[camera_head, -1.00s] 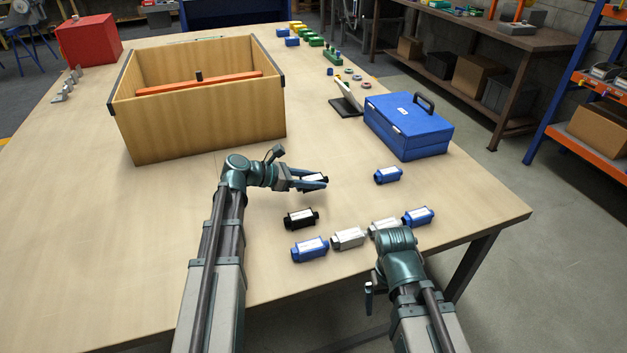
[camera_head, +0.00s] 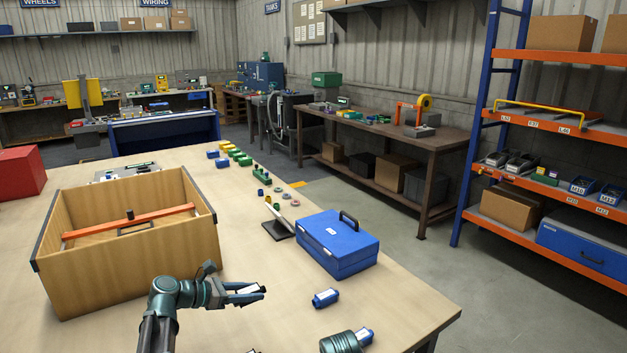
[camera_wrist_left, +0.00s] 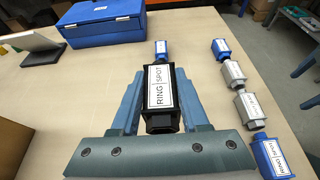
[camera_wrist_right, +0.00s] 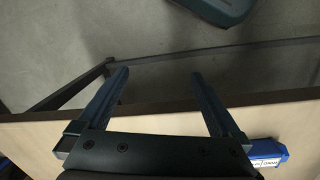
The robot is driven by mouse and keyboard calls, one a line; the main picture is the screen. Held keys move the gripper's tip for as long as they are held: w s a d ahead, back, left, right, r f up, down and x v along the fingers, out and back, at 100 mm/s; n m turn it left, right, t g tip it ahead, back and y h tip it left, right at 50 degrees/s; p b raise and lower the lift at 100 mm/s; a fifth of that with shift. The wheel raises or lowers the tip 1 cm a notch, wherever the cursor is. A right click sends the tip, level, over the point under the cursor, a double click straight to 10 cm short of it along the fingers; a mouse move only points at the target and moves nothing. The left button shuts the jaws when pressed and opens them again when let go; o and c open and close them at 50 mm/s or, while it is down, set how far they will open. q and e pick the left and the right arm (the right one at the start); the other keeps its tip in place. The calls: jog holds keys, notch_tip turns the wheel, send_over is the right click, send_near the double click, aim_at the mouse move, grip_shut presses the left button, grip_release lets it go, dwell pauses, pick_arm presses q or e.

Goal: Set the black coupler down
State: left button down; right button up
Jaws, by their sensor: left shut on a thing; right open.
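My left gripper (camera_head: 250,292) is shut on a black coupler (camera_wrist_left: 163,98) with a white label reading "RING SPOT". The left wrist view shows it between the two fingers, over the table. In the head view the gripper is right of the wooden box (camera_head: 140,275) and left of a lone blue coupler (camera_head: 326,298). My right gripper (camera_wrist_right: 158,75) is open and empty in the right wrist view, near the table edge. In the head view its fingers are out of frame.
The left wrist view shows a row of couplers at right: blue (camera_wrist_left: 221,48), silver (camera_wrist_left: 234,73), silver (camera_wrist_left: 250,106), blue (camera_wrist_left: 268,156). A blue toolbox (camera_head: 337,243) and a dark stand (camera_head: 279,229) are beyond. An orange bar (camera_head: 128,221) spans the box. Bare table lies around the left gripper.

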aim_at(250, 289)
pick_arm(q)
notch_tip(250, 289, up, 10)
jog(key=p, duration=0.8)
jog(key=shift+r+p, duration=0.1)
jog(key=shift+p, duration=0.2)
